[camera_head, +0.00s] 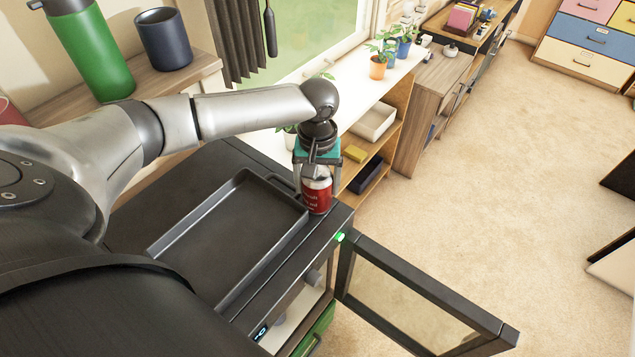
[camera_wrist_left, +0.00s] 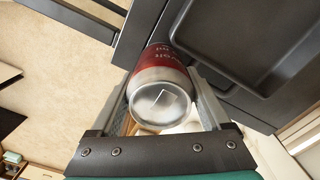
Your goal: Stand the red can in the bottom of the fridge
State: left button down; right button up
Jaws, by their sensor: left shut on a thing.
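The red can (camera_head: 317,192) has a silver top and is upright at the far right corner of the dark fridge top (camera_head: 338,215), beside the tray. My left gripper (camera_head: 316,176) is shut on the can from above. In the left wrist view the can (camera_wrist_left: 162,75) sits between both fingers of the gripper (camera_wrist_left: 165,110). I cannot tell whether the can's base touches the fridge top. The fridge's glass door (camera_head: 415,300) stands open to the right. My right gripper is not in view.
A dark tray (camera_head: 160,245) lies on the fridge top. A green bottle (camera_head: 92,50) and a dark cup (camera_head: 164,40) stand on a wooden shelf at the upper left. Shelves with potted plants (camera_head: 377,68) run along the window.

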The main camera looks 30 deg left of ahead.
pick_arm(q)
jog(key=shift+f, duration=0.1)
grip_release()
